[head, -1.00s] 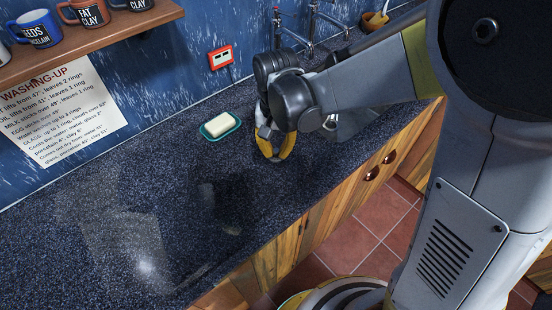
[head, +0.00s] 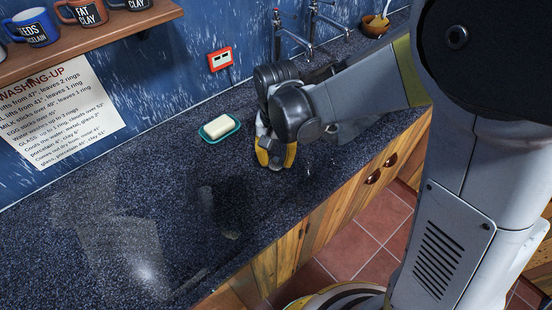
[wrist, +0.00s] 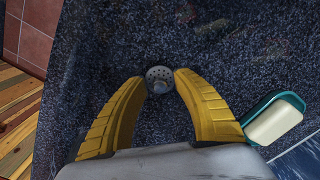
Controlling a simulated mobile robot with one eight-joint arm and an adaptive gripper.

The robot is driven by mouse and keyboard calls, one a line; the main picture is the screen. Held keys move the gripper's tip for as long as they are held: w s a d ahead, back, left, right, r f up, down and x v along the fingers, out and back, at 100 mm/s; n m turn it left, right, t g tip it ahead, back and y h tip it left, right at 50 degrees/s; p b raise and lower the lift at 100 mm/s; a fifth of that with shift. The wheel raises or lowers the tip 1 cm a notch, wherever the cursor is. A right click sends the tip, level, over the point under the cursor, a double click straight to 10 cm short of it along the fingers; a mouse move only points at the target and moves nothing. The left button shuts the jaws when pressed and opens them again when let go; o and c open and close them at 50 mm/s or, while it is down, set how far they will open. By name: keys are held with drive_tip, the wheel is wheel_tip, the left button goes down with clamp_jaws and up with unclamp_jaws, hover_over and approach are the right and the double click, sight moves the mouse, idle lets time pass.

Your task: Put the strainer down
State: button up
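The strainer (wrist: 159,79) is a small round metal piece with holes and a raised centre. In the wrist view it sits between the tips of my two yellow fingers, with its rim against or very near both. My gripper (wrist: 160,77) points down at the dark speckled counter (head: 130,200) and looks closed on the strainer. In the head view my gripper (head: 275,164) is low over the counter, right of the soap dish. The strainer cannot be made out there, and whether it touches the counter is unclear.
A teal soap dish (head: 205,136) with a pale soap bar (head: 219,126) stands close to my gripper. Taps (head: 295,40) and a mustard bowl (head: 376,25) are behind. The counter's wooden front (head: 310,225) drops to a tiled floor. The counter's left part is clear.

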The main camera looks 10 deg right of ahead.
sight(276, 159)
wheel_tip(276, 159, up, 12)
drive_tip(key=p, duration=0.5)
drive_tip(key=s+d+r+n+t, duration=0.2)
drive_tip(key=s+d+r+t, duration=0.5)
drive_tip(key=s+d, duration=0.4)
drive_tip(key=shift+d+r, duration=0.15)
drive_tip(key=shift+d, duration=1.1)
